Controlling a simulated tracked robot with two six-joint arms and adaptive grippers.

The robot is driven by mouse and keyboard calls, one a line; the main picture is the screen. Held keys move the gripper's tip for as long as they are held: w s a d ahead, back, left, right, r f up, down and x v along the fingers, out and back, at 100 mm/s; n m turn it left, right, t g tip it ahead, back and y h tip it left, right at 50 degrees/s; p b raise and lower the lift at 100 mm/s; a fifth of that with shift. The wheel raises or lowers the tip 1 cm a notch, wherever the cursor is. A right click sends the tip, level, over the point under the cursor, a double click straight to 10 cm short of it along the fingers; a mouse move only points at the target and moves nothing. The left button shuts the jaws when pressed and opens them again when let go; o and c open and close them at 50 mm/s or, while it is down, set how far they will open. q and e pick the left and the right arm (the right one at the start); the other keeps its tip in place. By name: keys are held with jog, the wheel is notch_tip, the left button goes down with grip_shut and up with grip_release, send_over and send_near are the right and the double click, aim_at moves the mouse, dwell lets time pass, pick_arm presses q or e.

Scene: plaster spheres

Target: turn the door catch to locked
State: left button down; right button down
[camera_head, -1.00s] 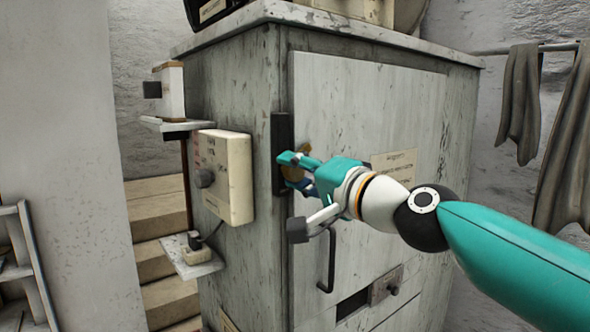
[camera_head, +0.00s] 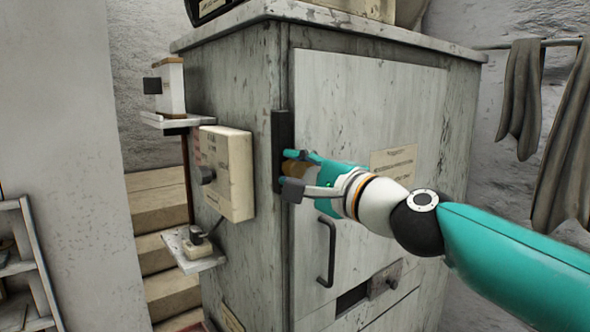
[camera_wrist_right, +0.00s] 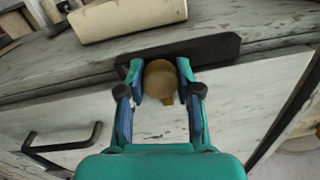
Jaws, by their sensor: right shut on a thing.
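The door catch is a round brass knob (camera_wrist_right: 161,80) on a dark plate (camera_head: 282,135) at the door's left edge. My right gripper (camera_head: 290,171) reaches it from the right. In the right wrist view, the teal fingers of my right gripper (camera_wrist_right: 161,84) are shut on the knob, one on each side. A small brass tab sticks out from the knob's edge, toward the palm in that view. In the head view the fingers hide much of the brass knob (camera_head: 297,169). The pale worn door (camera_head: 370,100) appears shut in the cabinet. My left gripper is not in view.
A bar handle (camera_head: 328,252) is on the door below my right gripper. A slotted latch plate (camera_head: 385,280) is lower down. A cream box with a knob (camera_head: 228,175) is on the cabinet's left side, near the catch. Cloths (camera_head: 520,100) hang at the right.

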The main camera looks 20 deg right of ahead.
jog(key=shift+f, duration=0.3)
jog(key=c, duration=1)
grip_release()
jog(key=shift+c, duration=0.2)
jog(key=shift+o, duration=1.4)
jog(key=shift+w+r, duration=0.1)
jog(key=shift+r, duration=0.1)
jog(key=shift+s+d, duration=0.15)
jog(key=shift+s, duration=0.15)
jog(key=v, duration=1.1)
jog(key=shift+s, duration=0.25)
